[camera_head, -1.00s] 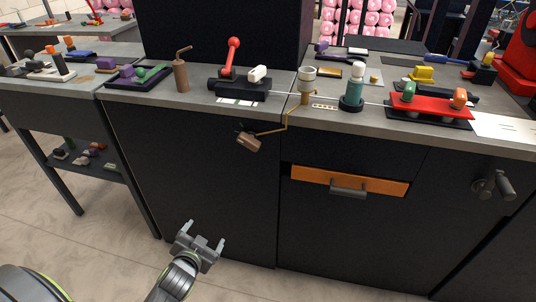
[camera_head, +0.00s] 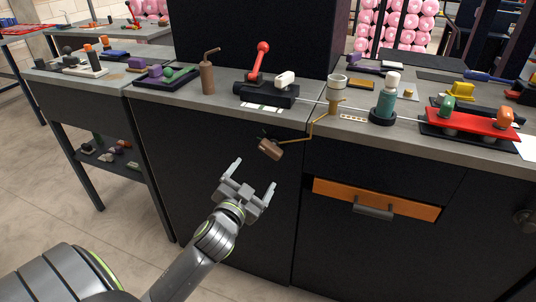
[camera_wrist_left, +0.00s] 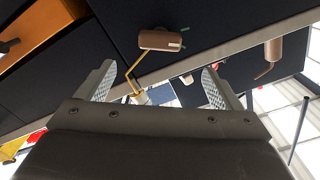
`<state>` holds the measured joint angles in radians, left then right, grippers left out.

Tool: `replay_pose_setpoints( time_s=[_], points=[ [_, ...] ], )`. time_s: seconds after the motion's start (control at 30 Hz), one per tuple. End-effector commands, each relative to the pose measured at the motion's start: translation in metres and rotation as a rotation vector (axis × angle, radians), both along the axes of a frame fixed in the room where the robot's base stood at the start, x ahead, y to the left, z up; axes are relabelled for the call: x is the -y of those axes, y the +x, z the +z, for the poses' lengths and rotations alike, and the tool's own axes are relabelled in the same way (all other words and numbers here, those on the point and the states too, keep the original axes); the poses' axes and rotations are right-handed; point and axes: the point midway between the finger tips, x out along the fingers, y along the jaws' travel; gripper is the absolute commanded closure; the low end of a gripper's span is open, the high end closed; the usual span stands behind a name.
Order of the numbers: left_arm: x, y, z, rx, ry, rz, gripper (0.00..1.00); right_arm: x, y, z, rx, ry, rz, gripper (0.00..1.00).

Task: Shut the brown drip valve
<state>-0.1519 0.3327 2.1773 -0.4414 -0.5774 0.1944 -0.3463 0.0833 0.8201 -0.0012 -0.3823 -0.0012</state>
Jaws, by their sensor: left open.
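The brown drip valve (camera_head: 270,149) hangs in front of the counter edge at the end of a thin brass pipe (camera_head: 310,134). The pipe leads up to a white cup-like funnel (camera_head: 337,83) on the counter. My left gripper (camera_head: 254,179) is open and empty, below and slightly left of the valve, apart from it. In the left wrist view the brown valve body (camera_wrist_left: 160,40) shows beyond and between the open fingers (camera_wrist_left: 158,82). Small dark green bits show at the valve; how its handle is set I cannot tell. My right gripper is not in view.
A brown bottle with a spout (camera_head: 207,76), a black block with a red lever (camera_head: 265,92) and a green bottle (camera_head: 385,98) stand on the counter. An orange drawer front (camera_head: 420,208) is below right. The space before the dark cabinet is free.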

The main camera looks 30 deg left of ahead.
Motion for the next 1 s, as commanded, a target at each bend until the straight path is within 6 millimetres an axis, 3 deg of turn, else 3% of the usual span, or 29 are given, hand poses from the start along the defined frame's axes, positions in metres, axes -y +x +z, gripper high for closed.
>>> replay_pose_setpoints(
  time_s=[0.3,0.5,0.7,1.0],
  points=[
    [-0.015,0.065,0.000,0.000,0.001,0.000,0.13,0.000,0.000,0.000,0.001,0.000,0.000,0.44],
    [-0.022,0.092,0.000,0.000,0.000,0.000,0.13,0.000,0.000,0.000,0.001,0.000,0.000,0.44],
    [-0.025,0.103,-0.001,-0.002,-0.001,0.000,0.13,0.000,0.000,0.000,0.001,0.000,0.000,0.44],
    [-0.025,0.104,-0.001,-0.001,0.000,0.000,0.15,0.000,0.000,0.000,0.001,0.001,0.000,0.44]
  ],
)
